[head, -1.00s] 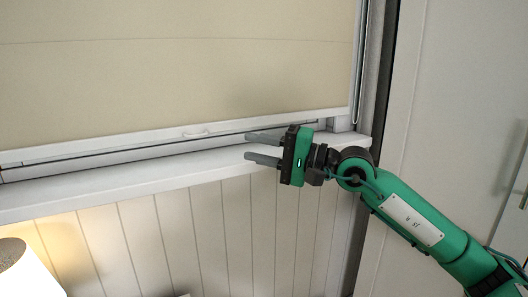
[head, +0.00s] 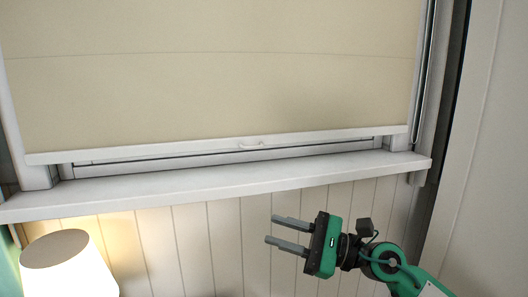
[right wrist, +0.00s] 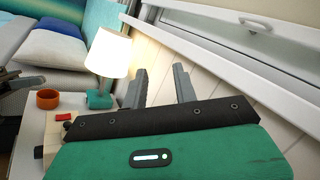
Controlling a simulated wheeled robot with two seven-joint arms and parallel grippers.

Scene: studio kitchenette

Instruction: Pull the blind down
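The beige blind (head: 210,75) covers nearly all of the window in the head view. Its white bottom bar (head: 330,137) hangs a little above the sill, with a narrow strip of window frame showing below it. A small pull handle (head: 250,144) sits at the middle of the bar; it also shows in the right wrist view (right wrist: 254,24). My right gripper (head: 278,230) is open and empty, below the sill and apart from the blind, its fingers pointing left. In the right wrist view its two fingers (right wrist: 160,88) stand apart with nothing between them. My left gripper is not seen in the head view.
The white window sill (head: 200,185) juts out above my right gripper. A lit lamp (head: 68,265) stands at the lower left. The right wrist view shows a bedside table with an orange bowl (right wrist: 48,98) and a bed with pillows (right wrist: 52,47). Panelled wall is below the sill.

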